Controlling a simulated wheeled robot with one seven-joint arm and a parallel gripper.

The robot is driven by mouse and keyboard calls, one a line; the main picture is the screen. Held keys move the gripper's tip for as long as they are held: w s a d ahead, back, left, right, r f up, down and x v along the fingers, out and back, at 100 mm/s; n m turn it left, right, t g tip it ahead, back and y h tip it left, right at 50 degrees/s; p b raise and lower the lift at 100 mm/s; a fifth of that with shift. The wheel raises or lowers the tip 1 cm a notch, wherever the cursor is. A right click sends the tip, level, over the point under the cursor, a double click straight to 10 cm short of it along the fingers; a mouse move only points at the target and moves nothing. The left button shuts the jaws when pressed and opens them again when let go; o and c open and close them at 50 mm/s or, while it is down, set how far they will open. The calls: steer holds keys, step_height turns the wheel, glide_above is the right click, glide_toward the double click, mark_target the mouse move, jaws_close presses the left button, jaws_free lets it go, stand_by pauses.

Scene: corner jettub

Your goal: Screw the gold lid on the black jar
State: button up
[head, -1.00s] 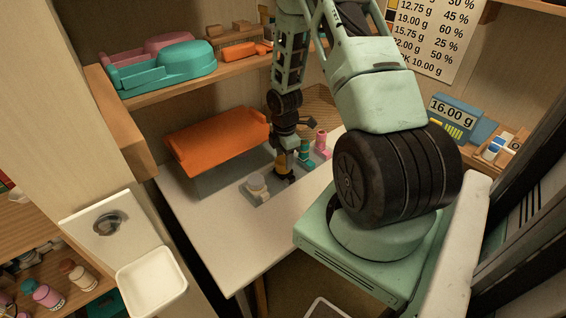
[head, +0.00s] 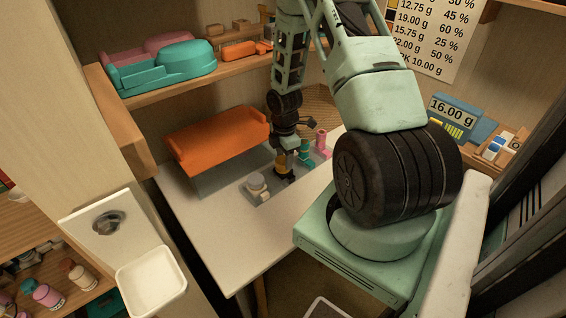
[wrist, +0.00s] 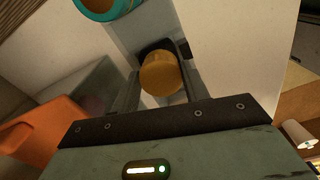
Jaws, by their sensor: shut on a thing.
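The gold lid (wrist: 161,74) is between the two fingers of my gripper (wrist: 158,70) in the wrist view, its round top facing the camera. My gripper is shut on it. In the head view my gripper (head: 285,174) points down, low over the grey strip on the white table. Dark surfaces show around the lid and fingertips. I cannot tell whether they are the black jar or the fingertips. The jar is not clearly seen apart from them, so how lid and jar meet is hidden.
A grey jar with a pale top (head: 257,185) stands left of my gripper. Teal (head: 304,150) and pink (head: 321,140) pieces stand close behind it to the right. An orange tray-like thing (head: 218,138) is at the back left. The front of the white table (head: 225,235) is clear.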

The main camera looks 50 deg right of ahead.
steer(key=m, duration=0.3)
steer(key=shift+a, duration=0.1)
steer(key=m, duration=0.3)
steer(key=shift+f, duration=0.1)
steer(key=shift+s+m, duration=0.1)
steer(key=shift+m, duration=0.7)
steer(key=m, duration=0.4)
steer(key=shift+a+f, duration=0.1)
steer(key=m, duration=0.4)
steer(key=shift+a+p, duration=0.1)
steer(key=shift+p, duration=0.25)
steer(key=shift+m, duration=1.2)
